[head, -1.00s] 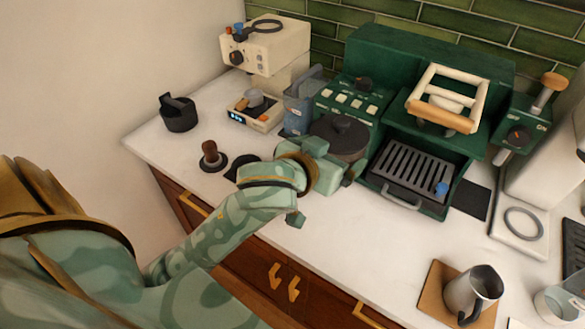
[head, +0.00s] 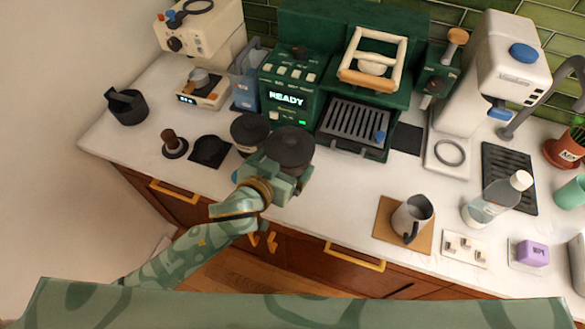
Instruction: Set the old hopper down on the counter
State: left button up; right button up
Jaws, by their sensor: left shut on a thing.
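A dark round lidded container, which I take to be the old hopper (head: 291,146), is in front of the green machine. My left gripper (head: 281,174) is shut on its near side, and my fingers partly hide its lower body. I cannot tell whether its base touches the white counter (head: 335,202) or is just above it. A second, similar dark lidded container (head: 249,128) stands to its left, close beside it. My right gripper is not in view.
The green machine (head: 290,85) shows READY on its display. A dark mat (head: 210,151) and a wooden-handled tamper (head: 173,144) are to the left. A metal jug (head: 411,216) stands on a brown mat at right. Bare counter lies between hopper and jug.

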pick_arm(q)
jog(key=w+f, duration=0.1)
jog(key=w+d+f+b, duration=0.1)
jog(key=f, duration=0.1)
jog(key=w+f+b, duration=0.1)
jog(key=w+f, duration=0.1)
jog(key=shift+w+d+f, duration=0.1)
jog(key=shift+d+f, duration=0.15)
jog(key=shift+d, duration=0.15)
jog(key=shift+f+b, duration=0.4)
jog(key=shift+f, duration=1.15)
jog(key=shift+f, duration=0.15)
jog(key=o, duration=1.1)
jog(key=shift+f, duration=0.15)
jog(key=shift+c, duration=0.2)
jog(key=shift+s+a+r, duration=0.1)
jog(key=shift+s+r, duration=0.1)
jog(key=shift+r, duration=0.15)
jog(key=p+v, duration=0.1)
jog(key=v, duration=1)
jog(key=shift+s+p, duration=0.2)
jog(key=shift+p, duration=0.2)
